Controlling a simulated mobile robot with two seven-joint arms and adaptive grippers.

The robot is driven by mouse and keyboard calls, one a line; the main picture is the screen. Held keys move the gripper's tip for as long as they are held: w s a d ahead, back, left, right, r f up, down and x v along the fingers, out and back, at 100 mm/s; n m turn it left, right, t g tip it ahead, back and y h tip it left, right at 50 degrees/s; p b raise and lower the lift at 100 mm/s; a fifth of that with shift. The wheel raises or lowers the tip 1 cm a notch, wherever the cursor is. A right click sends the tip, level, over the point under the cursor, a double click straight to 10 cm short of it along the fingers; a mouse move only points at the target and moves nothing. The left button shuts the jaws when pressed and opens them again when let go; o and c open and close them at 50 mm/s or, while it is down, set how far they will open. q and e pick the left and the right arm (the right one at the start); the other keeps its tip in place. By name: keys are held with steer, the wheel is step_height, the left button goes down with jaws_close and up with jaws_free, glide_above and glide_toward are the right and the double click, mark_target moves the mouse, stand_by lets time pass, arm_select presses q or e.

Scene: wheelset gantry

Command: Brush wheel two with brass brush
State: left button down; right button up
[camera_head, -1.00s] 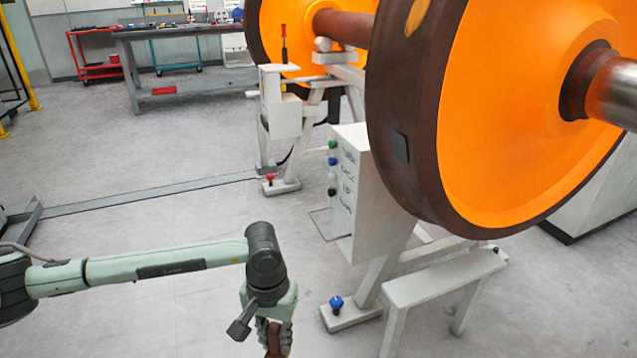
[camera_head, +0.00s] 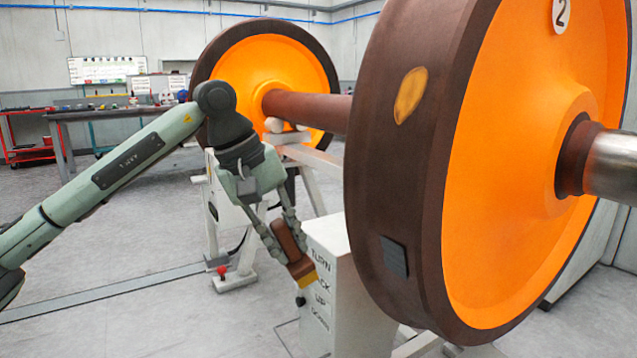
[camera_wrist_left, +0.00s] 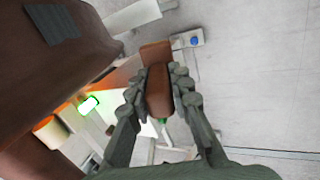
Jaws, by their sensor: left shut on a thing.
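Wheel two (camera_head: 520,190) is the large near wheel, orange-faced with a dark brown rim and a "2" tag at its top. A yellow oval patch (camera_head: 410,95) and a dark square pad (camera_head: 394,257) are on its rim. My left gripper (camera_head: 283,238) is shut on the brass brush (camera_head: 296,255), a brown block with a yellowish lower end. The brush is tilted, left of the wheel rim and apart from it. In the left wrist view the brush (camera_wrist_left: 157,82) sits between the fingers, with the wheel rim (camera_wrist_left: 50,85) at left. My right gripper is not in view.
An axle (camera_head: 310,108) joins wheel two to the far orange wheel (camera_head: 265,75) on a white stand. A grey workbench (camera_head: 100,112) is at the back left.

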arm_select(q)
steer(key=s+d+r+t+h+b, duration=0.1)
steer(key=s+d+r, duration=0.15)
steer(key=r, duration=0.65)
steer(key=s+d+r+n+t+h, duration=0.1)
steer(key=s+r, duration=0.3)
steer(key=r, duration=0.4)
steer(key=s+d+r+t+h+b, duration=0.1)
steer(key=s+d+r, duration=0.15)
steer(key=r, duration=0.65)
steer(key=shift+w+d+f, duration=0.25)
steer(key=shift+w+d, duration=0.3)
steer(key=shift+d, duration=0.2)
steer(key=shift+w+d+f, duration=0.3)
steer(key=shift+w+d, duration=0.25)
steer(key=shift+d, duration=0.25)
steer(key=shift+w+d+f, duration=0.25)
steer(key=shift+w+d, duration=0.3)
steer(key=shift+d, duration=0.2)
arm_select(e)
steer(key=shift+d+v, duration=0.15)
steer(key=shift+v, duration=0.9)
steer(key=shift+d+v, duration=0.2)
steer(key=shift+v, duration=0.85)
arm_select(q)
steer(key=shift+w+d+f+p, duration=0.1)
steer(key=shift+w+d+p, duration=0.2)
steer(key=shift+d+p, duration=0.15)
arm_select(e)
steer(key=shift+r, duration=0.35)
